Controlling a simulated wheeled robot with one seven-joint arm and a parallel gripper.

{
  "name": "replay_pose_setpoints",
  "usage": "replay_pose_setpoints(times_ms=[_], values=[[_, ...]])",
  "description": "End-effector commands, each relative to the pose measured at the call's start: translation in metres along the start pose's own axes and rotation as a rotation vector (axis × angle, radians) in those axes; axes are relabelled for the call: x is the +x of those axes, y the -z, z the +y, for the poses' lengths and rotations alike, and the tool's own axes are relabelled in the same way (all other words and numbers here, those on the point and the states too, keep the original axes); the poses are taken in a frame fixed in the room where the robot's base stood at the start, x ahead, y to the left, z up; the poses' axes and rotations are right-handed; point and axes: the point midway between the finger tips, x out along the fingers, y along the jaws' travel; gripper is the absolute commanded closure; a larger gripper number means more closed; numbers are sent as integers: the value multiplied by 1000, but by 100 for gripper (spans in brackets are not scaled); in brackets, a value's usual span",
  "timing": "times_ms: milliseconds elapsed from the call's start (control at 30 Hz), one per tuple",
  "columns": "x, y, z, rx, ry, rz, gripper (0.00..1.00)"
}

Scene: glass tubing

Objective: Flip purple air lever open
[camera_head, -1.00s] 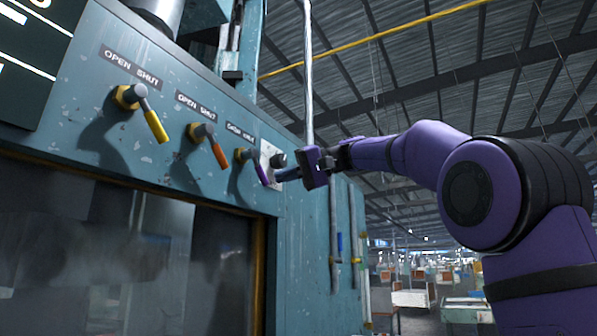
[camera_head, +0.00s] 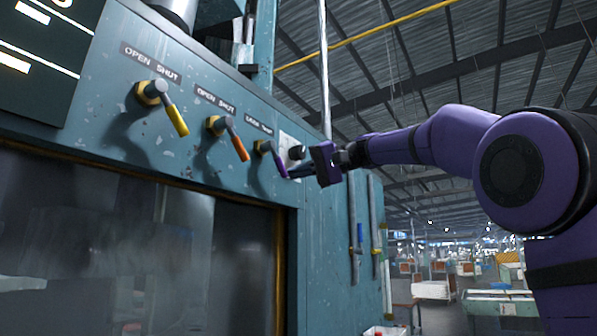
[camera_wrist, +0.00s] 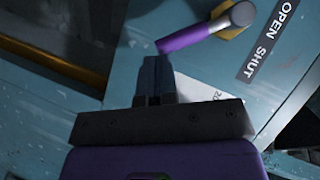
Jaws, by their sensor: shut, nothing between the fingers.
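The purple lever (camera_head: 280,163) is the rightmost of the row of levers on the teal panel in the head view, pointing down and to the right from its pivot. In the wrist view the purple lever (camera_wrist: 192,36) runs from a metal pivot at the upper right down to its tip near the fingers, beside an "OPEN SHUT" label (camera_wrist: 267,43). My gripper (camera_head: 292,172) is at the lever's lower end from the right. In the wrist view my gripper (camera_wrist: 155,62) is shut and empty, its fingertips just below the lever tip. Whether they touch cannot be told.
An orange lever (camera_head: 238,146) and a yellow lever (camera_head: 177,121) sit to the left on the same panel (camera_head: 95,115). A dark round knob (camera_head: 297,152) on a pale plate is close behind my fingers. A dark window lies below the levers.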

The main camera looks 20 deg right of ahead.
Motion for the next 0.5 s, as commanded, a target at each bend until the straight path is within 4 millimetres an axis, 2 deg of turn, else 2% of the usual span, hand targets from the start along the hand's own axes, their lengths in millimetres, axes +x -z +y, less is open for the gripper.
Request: replay_pose_setpoints(times_ms=[267,500], values=[[3,-4,3,48,32,-1,100],[9,-14,7,164,110,-2,100]])
